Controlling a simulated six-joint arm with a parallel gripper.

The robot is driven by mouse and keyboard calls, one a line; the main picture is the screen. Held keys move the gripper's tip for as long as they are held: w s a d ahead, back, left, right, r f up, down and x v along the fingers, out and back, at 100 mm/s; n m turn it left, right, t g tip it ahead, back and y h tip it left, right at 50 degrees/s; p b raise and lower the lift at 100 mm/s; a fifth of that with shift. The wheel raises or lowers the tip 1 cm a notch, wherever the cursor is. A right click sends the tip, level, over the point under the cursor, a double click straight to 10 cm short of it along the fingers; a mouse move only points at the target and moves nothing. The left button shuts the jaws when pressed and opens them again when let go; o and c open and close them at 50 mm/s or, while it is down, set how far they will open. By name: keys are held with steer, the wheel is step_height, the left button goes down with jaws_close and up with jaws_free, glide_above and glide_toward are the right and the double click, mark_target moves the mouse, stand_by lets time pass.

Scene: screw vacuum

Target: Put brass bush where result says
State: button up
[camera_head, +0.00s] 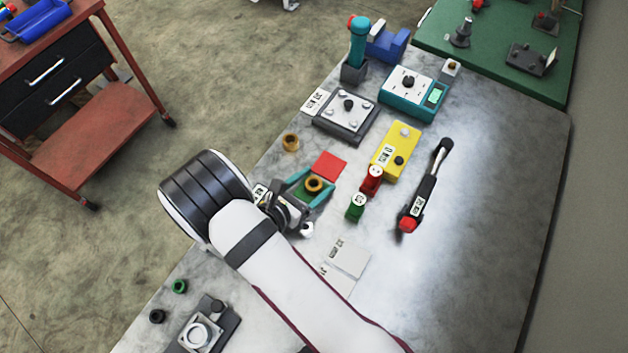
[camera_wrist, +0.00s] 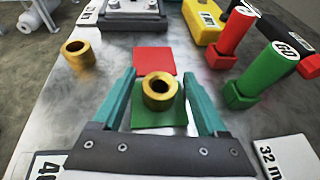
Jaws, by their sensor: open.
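One brass bush (camera_head: 314,184) stands upright on a green square (camera_wrist: 160,118) on the bench; it also shows in the wrist view (camera_wrist: 158,95). My gripper (camera_wrist: 158,76) is open, its teal fingers on either side of this bush and apart from it. A second brass bush (camera_head: 290,142) stands on the bare bench near its left edge, also in the wrist view (camera_wrist: 77,54). A red square (camera_head: 329,165) lies just beyond the green one and is empty. The green GO post (camera_head: 356,206) and a red post (camera_head: 372,180) stand to the right.
A yellow box (camera_head: 397,151), a grey plate fixture (camera_head: 346,117) and a teal instrument (camera_head: 412,92) with an unreadable green display stand farther back. A black tool with a red end (camera_head: 424,190) lies right. White label cards (camera_head: 347,257) lie nearer. The bench's right side is clear.

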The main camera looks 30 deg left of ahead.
steer(key=shift+r, duration=0.2)
steer(key=v, duration=1.2)
steer(key=shift+f, duration=0.15)
steer(key=w+d+r+m+g+h, duration=0.3)
steer(key=d+r+m, duration=0.1)
steer(key=d+m, duration=0.35)
steer(key=w+d+r+m+g+h, duration=0.4)
steer(key=d+r+m, duration=0.15)
steer(key=d, duration=0.25)
steer(key=s+d+r+m+g+y, duration=0.1)
steer(key=s+d+r+m+g, duration=0.2)
steer(key=d+m, duration=0.35)
steer(key=s+d+r+m+g+y, duration=0.1)
steer(key=s+d+m+g+y, duration=0.1)
steer(key=d+m+g, duration=0.4)
steer(key=s+r+m+t+y, duration=0.2)
steer(key=s+m+y, duration=0.4)
steer(key=m, duration=0.8)
steer(key=shift+a+r+t+y, duration=0.3)
steer(key=shift+r+y, duration=0.5)
